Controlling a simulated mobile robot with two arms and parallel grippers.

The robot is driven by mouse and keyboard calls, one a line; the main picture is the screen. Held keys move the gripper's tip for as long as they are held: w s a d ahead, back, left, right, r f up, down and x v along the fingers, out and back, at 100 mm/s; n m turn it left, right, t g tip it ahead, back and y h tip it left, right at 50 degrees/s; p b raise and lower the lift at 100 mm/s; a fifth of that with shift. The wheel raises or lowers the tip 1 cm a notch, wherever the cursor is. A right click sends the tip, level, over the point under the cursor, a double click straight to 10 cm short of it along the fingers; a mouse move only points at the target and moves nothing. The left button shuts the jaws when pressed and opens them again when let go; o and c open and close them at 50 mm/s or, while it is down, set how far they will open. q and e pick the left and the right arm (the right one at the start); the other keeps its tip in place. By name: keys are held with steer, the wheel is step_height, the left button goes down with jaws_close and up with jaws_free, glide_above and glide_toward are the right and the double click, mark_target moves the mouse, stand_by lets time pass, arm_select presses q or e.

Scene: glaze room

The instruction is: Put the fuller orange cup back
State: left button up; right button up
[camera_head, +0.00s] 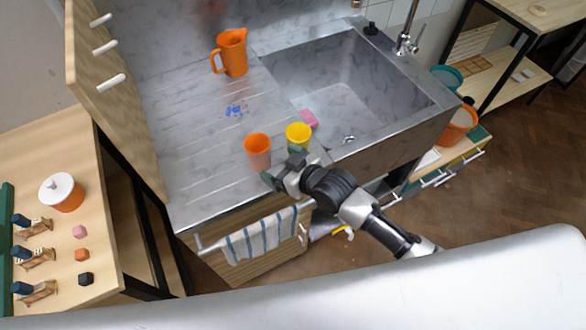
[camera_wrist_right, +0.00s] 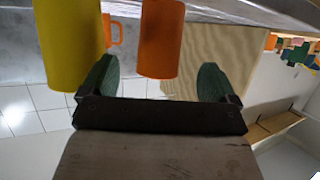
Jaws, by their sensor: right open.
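An orange cup (camera_head: 258,158) stands upright on the steel drainboard (camera_head: 200,140) near its front edge. In the wrist view the orange cup (camera_wrist_right: 160,40) appears between the two green fingers, with gaps on both sides. A yellow cup (camera_head: 298,137) stands just right of it and shows at the left of the wrist view (camera_wrist_right: 68,45). My right gripper (camera_head: 281,166) is open and empty in front of the orange cup. How full the cups are is not clear. Only one orange cup is visible. My left gripper is out of view.
An orange jug (camera_head: 232,54) stands at the back of the drainboard, with blue bits (camera_head: 235,111) in front. A pink sponge (camera_head: 308,118) lies beside the yellow cup, at the sink (camera_head: 350,75). A wooden pegboard (camera_head: 115,100) rises at left. A striped towel (camera_head: 262,236) hangs below.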

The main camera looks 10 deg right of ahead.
steer(key=shift+v, duration=2.25)
